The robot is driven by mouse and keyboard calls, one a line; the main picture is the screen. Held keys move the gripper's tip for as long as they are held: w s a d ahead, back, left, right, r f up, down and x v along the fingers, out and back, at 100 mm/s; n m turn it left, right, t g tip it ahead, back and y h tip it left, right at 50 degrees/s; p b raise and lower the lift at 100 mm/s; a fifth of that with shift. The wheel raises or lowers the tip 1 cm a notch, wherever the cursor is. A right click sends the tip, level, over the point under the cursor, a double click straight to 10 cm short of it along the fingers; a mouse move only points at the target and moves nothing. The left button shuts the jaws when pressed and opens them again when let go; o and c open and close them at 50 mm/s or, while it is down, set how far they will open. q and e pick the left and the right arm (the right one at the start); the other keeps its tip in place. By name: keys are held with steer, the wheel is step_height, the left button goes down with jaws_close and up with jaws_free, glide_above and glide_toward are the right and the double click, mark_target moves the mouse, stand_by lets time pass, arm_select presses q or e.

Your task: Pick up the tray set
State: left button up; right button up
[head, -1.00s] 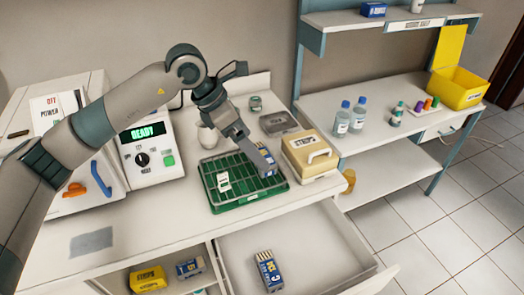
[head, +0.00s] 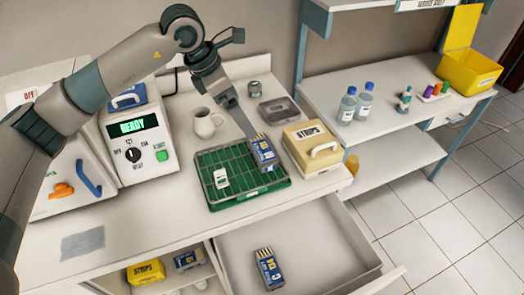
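The green wire tray (head: 225,203) lies on the white counter. A small white box with a green label (head: 221,178) is in its left part. A blue and yellow box (head: 264,153) stands upright in its right part. My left gripper (head: 252,135) comes down from above, with its tip just behind and at the upper left of the blue box. I cannot tell whether it touches the box, and its fingers overlap edge-on, so their opening is unclear. My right gripper is out of view.
A cream strips case (head: 312,150) stands right of the tray. A white mug (head: 205,123) and a grey lidded dish (head: 279,111) are behind. A machine reading READY (head: 135,143) is at left. The open drawer (head: 320,235) in front holds another blue box (head: 269,268).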

arm_select(q)
steer(key=b, duration=0.2)
glide_toward(261, 147)
steer(key=x, duration=0.5)
steer(key=shift+w+d+f, duration=0.1)
steer(key=shift+w+d, duration=0.1)
steer(key=shift+w, duration=0.05)
steer(key=shift+d+f, duration=0.15)
steer(key=shift+f, duration=0.45)
steer(key=b+x, duration=0.1)
steer(key=x, duration=0.3)
steer(key=shift+s, duration=0.1)
steer(key=c, duration=0.9)
